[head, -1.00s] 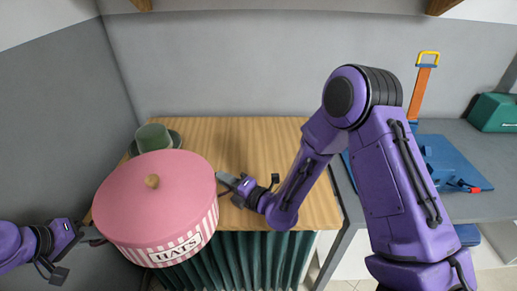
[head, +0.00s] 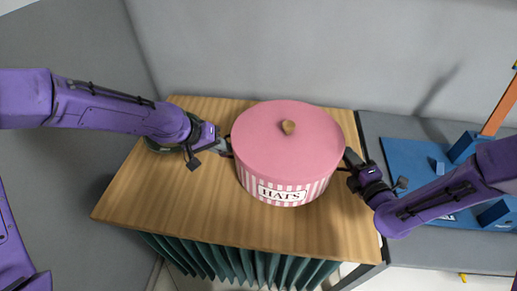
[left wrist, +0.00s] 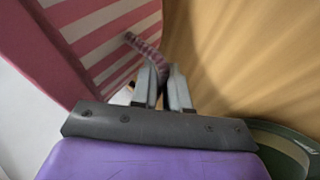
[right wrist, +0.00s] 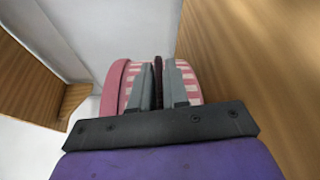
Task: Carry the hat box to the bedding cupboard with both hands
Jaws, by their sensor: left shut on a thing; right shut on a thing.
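The hat box (head: 285,150) is round, with a pink lid, a wooden knob and pink-and-white striped sides labelled "HATS". It is upright over the wooden top, toward its right half; I cannot tell whether it touches the wood. My left gripper (head: 227,146) is at its left side and my right gripper (head: 346,165) at its right side. In the left wrist view the jaws (left wrist: 160,85) are shut on a striped handle. In the right wrist view the jaws (right wrist: 159,85) are shut on a dark handle. I cannot make out which furniture is the bedding cupboard.
The wooden table top (head: 150,200) has bare room at left and front, with a green curtain (head: 235,262) below. A green hat (head: 160,147) is partly hidden behind my left arm. A grey counter at right holds a blue mat (head: 402,165) with blue items.

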